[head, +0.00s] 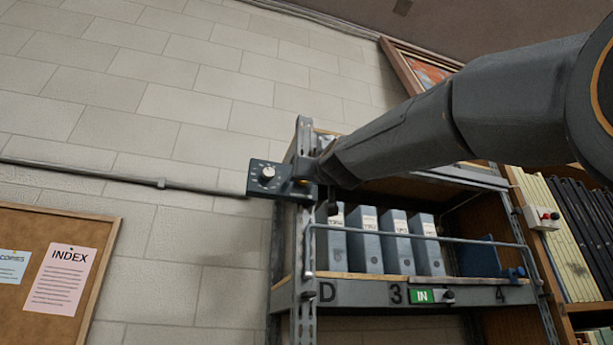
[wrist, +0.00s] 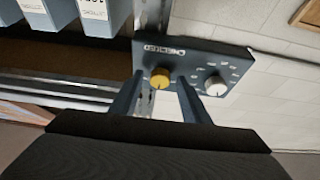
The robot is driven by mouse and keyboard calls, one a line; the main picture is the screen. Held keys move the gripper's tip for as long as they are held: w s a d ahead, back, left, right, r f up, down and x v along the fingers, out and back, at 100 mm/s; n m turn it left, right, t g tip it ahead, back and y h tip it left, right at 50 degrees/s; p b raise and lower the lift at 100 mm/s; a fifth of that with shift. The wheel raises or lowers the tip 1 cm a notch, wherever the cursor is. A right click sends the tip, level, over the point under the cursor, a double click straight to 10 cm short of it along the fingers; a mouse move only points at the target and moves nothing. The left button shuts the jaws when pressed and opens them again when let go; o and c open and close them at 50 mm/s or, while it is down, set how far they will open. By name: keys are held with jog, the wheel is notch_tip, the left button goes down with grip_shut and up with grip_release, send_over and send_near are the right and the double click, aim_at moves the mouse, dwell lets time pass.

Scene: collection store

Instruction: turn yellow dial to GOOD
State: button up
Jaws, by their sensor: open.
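The yellow dial (wrist: 160,78) is a round knob on a dark blue panel (wrist: 200,59). In the wrist view it lies between the two fingertips of my gripper (wrist: 159,86), which is open. I cannot tell whether the fingers reach around the dial or stop short of it; no contact shows. In the head view a bit of the yellow dial (head: 302,182) shows beside my gripper (head: 322,182), which hides part of the panel (head: 253,184). The panel lettering is upside down in the wrist view and seems to read CHECKED. GOOD is not legible.
A white dial (wrist: 215,87) sits on the same panel, close beside one finger. The panel is by the post of a metal shelf (head: 360,290) holding grey-blue binders (head: 364,240). A pipe (head: 100,175) runs along the wall. A cork board (head: 100,235) hangs at left.

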jog(key=c, duration=1)
jog(key=n+b, duration=0.1)
jog(key=b, duration=0.2)
jog(key=shift+f+y+b, duration=0.15)
jog(key=shift+y+b, duration=0.2)
jog(key=shift+y, duration=0.05)
jog(key=shift+d+r+n+g+y+b, duration=0.15)
jog(key=shift+n+g+y+b, duration=0.75)
jog(key=shift+n, duration=1.2)
jog(key=shift+d+r+n+g+y+b, duration=0.1)
jog(key=shift+n+g+y+b, duration=0.4)
jog(key=shift+n+b, duration=1.15)
jog(key=shift+d+r+n+g+y+b, duration=0.15)
jog(key=shift+n+g+y+b, duration=0.55)
jog(key=shift+n, duration=1.85)
